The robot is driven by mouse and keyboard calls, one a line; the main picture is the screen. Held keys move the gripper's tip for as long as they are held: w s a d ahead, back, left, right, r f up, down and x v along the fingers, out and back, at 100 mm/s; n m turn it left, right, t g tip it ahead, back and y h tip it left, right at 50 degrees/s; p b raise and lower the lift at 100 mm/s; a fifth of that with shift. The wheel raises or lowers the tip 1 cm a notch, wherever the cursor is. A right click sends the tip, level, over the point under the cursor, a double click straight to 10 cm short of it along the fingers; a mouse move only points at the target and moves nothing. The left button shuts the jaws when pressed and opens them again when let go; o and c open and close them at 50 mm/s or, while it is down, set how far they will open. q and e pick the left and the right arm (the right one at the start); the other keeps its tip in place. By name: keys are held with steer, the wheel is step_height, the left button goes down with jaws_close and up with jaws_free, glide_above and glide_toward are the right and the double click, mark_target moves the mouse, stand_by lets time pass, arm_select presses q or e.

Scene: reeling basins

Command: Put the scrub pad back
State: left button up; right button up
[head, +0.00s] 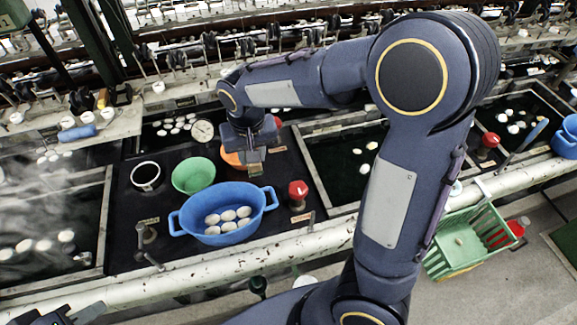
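I cannot make out a scrub pad for certain. My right gripper (253,160) hangs at the end of the big arm, pointing down over the dark counter, in front of an orange bowl (229,159) that it partly covers. A greyish block shows at its tips; I cannot tell fingers from a held thing. My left gripper (70,314) shows at the bottom left corner, cut off by the frame, away from the basins. Its opening is unclear.
A blue two-handled tub (241,234) holds several white cocoons. A green bowl (194,187), a white-rimmed cup (146,175), a round dial (202,131) and a red knob (298,190) stand around it. A green basket (462,243) is at right. Dark water basins flank the counter.

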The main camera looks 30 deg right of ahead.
steer(key=d+f, duration=0.3)
steer(key=d, duration=0.4)
steer(key=p, duration=0.1)
glide_above(288, 169)
steer(key=f, duration=0.5)
steer(key=shift+s+a, duration=0.1)
steer(key=shift+s, duration=0.1)
steer(key=shift+f, duration=1.75)
steer(key=shift+f, duration=0.1)
steer(key=o, duration=0.4)
steer(key=shift+f, duration=0.1)
steer(key=o, duration=0.5)
